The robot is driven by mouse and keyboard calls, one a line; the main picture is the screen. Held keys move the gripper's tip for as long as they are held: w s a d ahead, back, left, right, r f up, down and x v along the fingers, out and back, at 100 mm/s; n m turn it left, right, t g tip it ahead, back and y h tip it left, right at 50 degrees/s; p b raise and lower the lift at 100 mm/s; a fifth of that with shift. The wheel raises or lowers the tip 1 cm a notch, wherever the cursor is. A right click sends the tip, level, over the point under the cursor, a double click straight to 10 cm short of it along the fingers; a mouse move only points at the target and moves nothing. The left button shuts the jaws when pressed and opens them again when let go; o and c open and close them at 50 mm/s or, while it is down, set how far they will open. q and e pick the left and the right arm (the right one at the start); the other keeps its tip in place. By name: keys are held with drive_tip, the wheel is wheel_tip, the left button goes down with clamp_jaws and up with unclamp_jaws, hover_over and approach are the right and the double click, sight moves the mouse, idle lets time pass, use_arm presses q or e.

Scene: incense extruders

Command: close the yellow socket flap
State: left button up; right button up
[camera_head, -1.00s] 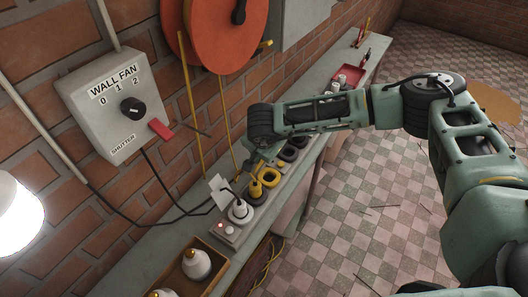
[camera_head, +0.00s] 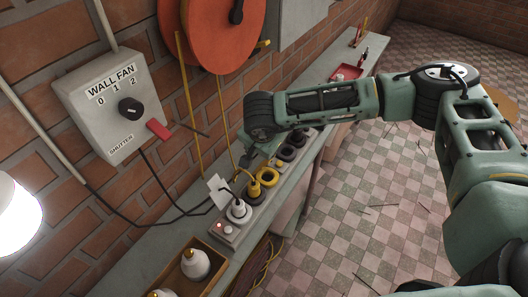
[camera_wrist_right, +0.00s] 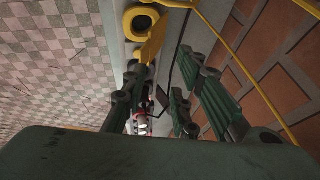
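The yellow socket (camera_head: 269,177) shows as a yellow ring on the grey socket strip (camera_head: 232,236) on the wall bench. In the right wrist view its ring (camera_wrist_right: 141,20) is at the top, and a flat yellow piece, apparently its flap (camera_wrist_right: 152,42), stands out beside it, looking open. In the head view a yellow part (camera_head: 254,189) sits just in front of the ring; I cannot tell whether it is flap or plug. My right gripper (camera_wrist_right: 160,80) is open and empty, with the flap beyond its fingertips. In the head view its fingers are largely hidden. My left gripper is not in view.
A white plug (camera_head: 238,212) stands on the strip's near end, and black sockets (camera_head: 288,153) lie beyond the yellow one. A yellow cord (camera_head: 228,125) hangs from the orange reel (camera_head: 215,35). A wooden tray (camera_head: 178,268) with white parts is nearer. Floor at right is open.

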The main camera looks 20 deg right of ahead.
drive_tip(key=v, duration=0.6)
drive_tip(key=shift+s+r, duration=0.2)
drive_tip(key=shift+r, duration=0.05)
drive_tip(key=shift+a, duration=0.1)
